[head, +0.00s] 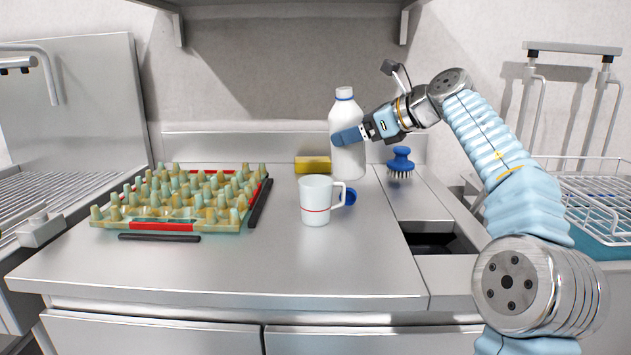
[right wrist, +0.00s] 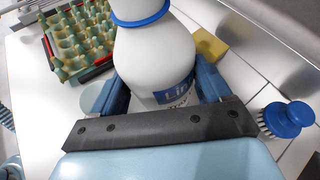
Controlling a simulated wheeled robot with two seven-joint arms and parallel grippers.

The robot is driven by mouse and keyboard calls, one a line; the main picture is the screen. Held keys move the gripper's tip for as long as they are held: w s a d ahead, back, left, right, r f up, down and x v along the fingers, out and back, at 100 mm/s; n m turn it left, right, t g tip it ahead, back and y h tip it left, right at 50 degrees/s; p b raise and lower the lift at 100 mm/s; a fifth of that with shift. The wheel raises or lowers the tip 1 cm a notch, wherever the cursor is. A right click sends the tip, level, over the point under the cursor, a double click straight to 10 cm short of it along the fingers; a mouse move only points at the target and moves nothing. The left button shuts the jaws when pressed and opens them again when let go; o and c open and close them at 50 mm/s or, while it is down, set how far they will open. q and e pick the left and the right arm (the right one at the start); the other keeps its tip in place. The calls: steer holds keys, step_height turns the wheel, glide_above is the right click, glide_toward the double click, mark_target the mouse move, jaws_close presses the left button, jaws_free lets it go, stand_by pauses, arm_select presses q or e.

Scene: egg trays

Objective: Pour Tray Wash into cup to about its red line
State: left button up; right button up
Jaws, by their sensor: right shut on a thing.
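A white bottle (head: 346,120) with a blue ring at its neck is upright at the back of the counter. In the right wrist view, the part of its label (right wrist: 178,90) that shows begins "Lin"; the rest is hidden, so I cannot read Tray Wash on it. My right gripper (head: 348,136) is shut around the bottle's body, with a finger on either side in the right wrist view. A white cup (head: 315,192) with a red line stands in front of the bottle, its handle to the right. I cannot see into the cup. My left gripper is out of view.
A blue round cap-like thing (head: 349,197) lies behind the cup's handle. An egg tray (head: 235,226) is at left, with dark bars beside it. A yellow sponge (head: 313,165) and a blue brush (head: 400,160) flank the bottle. A dark opening (head: 440,243) is at right. The front counter is clear.

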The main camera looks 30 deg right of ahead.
mark_target(357, 157)
steer(key=n+h, duration=0.1)
steer(key=a+n, duration=0.1)
steer(key=n+t+h, duration=0.1)
steer(key=shift+s+a+f+n+h, duration=0.2)
steer(key=shift+s+n+h, duration=0.1)
steer(key=shift+s+n, duration=0.1)
steer(key=f, duration=0.1)
steer(key=f+n, duration=0.1)
steer(key=f, duration=0.1)
steer(key=shift+w+d+f+h, duration=0.2)
steer(key=shift+f+h, duration=0.1)
steer(key=shift+h, duration=0.1)
steer(key=shift+d+f+n+t+h, duration=0.2)
steer(key=shift+f+n+t+h, duration=0.1)
steer(key=shift+n+t, duration=0.25)
steer(key=shift+w+d+r+n+t, duration=0.1)
steer(key=shift+d+r+n+t, duration=0.15)
steer(key=shift+n, duration=0.4)
steer(key=shift+f+h, duration=0.3)
steer(key=shift+f, duration=0.1)
steer(key=shift+f+n+t, duration=0.3)
steer(key=shift+f+n, duration=0.2)
steer(key=shift+n, duration=0.1)
steer(key=shift+h, duration=0.3)
steer(key=shift+a+r+n+b, duration=0.1)
steer(key=shift+r+n+b, duration=0.05)
steer(key=shift+n+b, duration=0.2)
